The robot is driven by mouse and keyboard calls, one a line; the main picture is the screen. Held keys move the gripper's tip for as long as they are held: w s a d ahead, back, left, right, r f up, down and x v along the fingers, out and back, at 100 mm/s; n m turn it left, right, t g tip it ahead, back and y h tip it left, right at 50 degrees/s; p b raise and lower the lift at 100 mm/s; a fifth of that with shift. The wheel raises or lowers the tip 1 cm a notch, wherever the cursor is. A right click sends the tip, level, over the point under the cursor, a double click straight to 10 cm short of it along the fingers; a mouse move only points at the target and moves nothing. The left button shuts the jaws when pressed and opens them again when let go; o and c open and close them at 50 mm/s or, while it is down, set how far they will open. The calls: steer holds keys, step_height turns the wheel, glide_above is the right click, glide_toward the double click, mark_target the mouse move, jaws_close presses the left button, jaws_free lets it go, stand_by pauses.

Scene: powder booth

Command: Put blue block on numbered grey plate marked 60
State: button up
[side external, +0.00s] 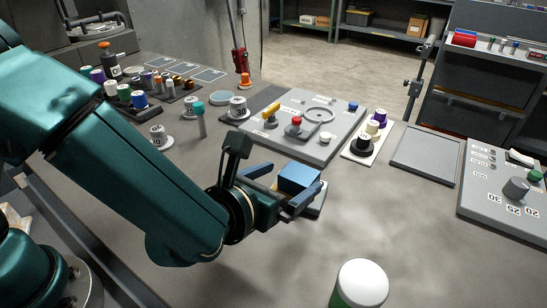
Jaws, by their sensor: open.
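The blue block (299,178) sits near the middle of the table in the side external view. It appears to rest on a small light grey plate or base (320,204), mostly hidden by the block and my gripper. My gripper (294,177) is open, with its blue fingers on either side of the block. I cannot tell whether the fingers touch it. I cannot read a 60 on any plate. Several flat dark grey plates (209,75) lie at the back left, and a larger bare grey plate (425,156) lies at the right.
A grey panel (335,137) with a red knob and a ring stands behind the block. A white strip with several knobs (367,138) is beside it. A numbered control box (490,207) is at the right. A white-capped jar (362,284) stands in front. Several small pots crowd the left.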

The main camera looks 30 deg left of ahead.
steer(key=a+r+n+y, duration=0.1)
steer(key=a+n, duration=0.1)
steer(key=a, duration=0.1)
steer(key=a+n+y, duration=0.1)
steer(key=a+n, duration=0.1)
steer(key=s+a+r+n+g+y, duration=0.1)
steer(key=a+n, duration=0.1)
steer(key=a, duration=0.1)
steer(key=shift+a+r+n, duration=0.3)
steer(key=shift+r+n, duration=0.05)
steer(key=shift+n, duration=0.05)
steer(key=s+a+r+n+g+y, duration=0.1)
steer(key=s+a+n+g+y, duration=0.2)
steer(key=s+a+n+g, duration=0.55)
steer(key=s+d+r+n+t+h, duration=0.1)
steer(key=s+r+n+h, duration=0.2)
steer(key=n, duration=1.7)
steer(key=s+h, duration=0.3)
steer(key=s, duration=0.2)
steer(key=shift+s+d+n+t, duration=0.15)
steer(key=shift+s+n+t, duration=0.05)
steer(key=shift+n+t, duration=0.15)
